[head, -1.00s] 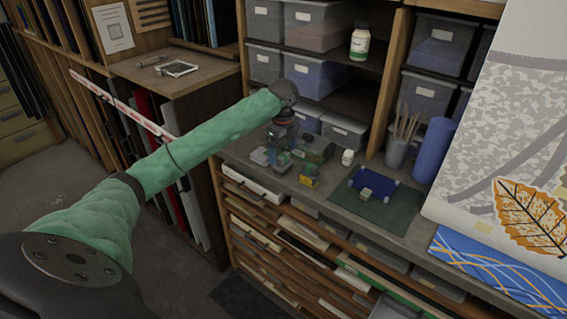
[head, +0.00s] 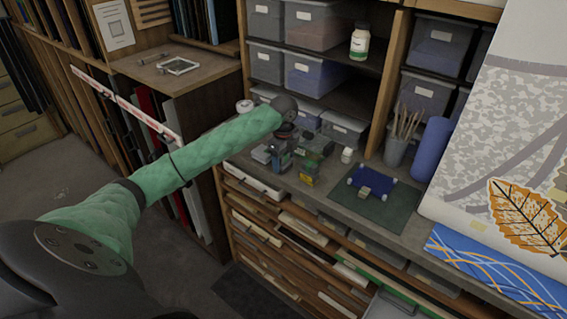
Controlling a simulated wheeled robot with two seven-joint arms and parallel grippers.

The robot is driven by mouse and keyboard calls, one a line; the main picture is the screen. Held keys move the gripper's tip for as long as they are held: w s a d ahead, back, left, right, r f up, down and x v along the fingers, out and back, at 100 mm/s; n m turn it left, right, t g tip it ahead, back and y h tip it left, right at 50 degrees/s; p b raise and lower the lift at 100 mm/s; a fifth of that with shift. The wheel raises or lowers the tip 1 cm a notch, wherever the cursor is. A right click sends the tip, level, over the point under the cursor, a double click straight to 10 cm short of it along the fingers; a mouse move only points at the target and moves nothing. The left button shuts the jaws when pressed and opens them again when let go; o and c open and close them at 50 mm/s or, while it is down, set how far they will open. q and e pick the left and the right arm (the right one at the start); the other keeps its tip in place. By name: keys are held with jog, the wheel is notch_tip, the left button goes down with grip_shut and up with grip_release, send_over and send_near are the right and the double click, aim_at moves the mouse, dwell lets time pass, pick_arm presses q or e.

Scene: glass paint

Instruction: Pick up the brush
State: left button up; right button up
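Several brushes (head: 405,121) stand upright in a grey cup (head: 396,151) on the counter, at the right of the head view. My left arm reaches in from the left in a green sleeve. Its gripper (head: 279,158) hangs down over the counter among small bottles, well to the left of the brush cup. The fingers are small and dark against the bottles, so I cannot tell whether they are open or hold anything. My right gripper is not in view.
A blue cylinder (head: 432,149) stands right of the cup. A dark green mat (head: 376,206) with a blue piece (head: 378,185) lies in front. A small white bottle (head: 347,155) and a yellow-labelled bottle (head: 308,172) stand nearby. Shelf bins (head: 317,76) are behind.

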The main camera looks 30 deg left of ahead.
pick_arm(q)
jog(key=shift+c, duration=0.5)
